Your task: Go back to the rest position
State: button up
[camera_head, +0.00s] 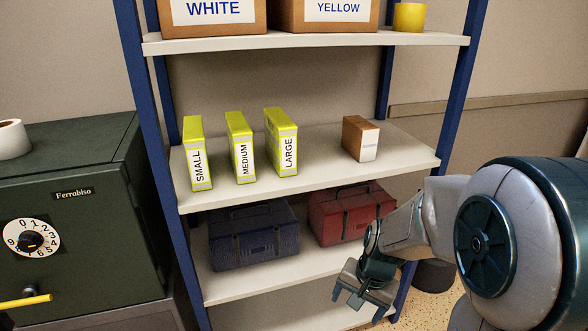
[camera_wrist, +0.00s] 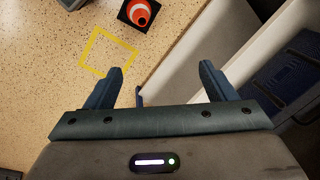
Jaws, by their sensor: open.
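My gripper (camera_head: 362,296) is in front of the lower part of the shelf unit, near the red toolbox (camera_head: 350,212) on the lower shelf. In the wrist view my gripper (camera_wrist: 164,84) has its two fingers apart with nothing between them. Beyond the fingers are the speckled floor and pale shelf edges. My arm comes in from the right in the head view.
A shelf unit (camera_head: 309,165) has blue posts. It holds SMALL, MEDIUM and LARGE boxes, a brown box (camera_head: 353,139) and a blue toolbox (camera_head: 254,236). A dark safe (camera_head: 80,200) stands left. On the floor are a yellow square outline (camera_wrist: 85,62) and an orange-and-white cone (camera_wrist: 139,13).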

jog(key=s+r+n+p, duration=0.3)
jog(key=s+r+p, duration=0.2)
jog(key=r, duration=0.6)
jog(key=s+d+r+n+t+h+p, duration=0.1)
jog(key=s+r+p, duration=0.4)
jog(key=r, duration=0.6)
jog(key=shift+s+d+r+n+t, duration=0.15)
jog(key=shift+s+r+n+t, duration=0.15)
jog(key=shift+n, duration=0.6)
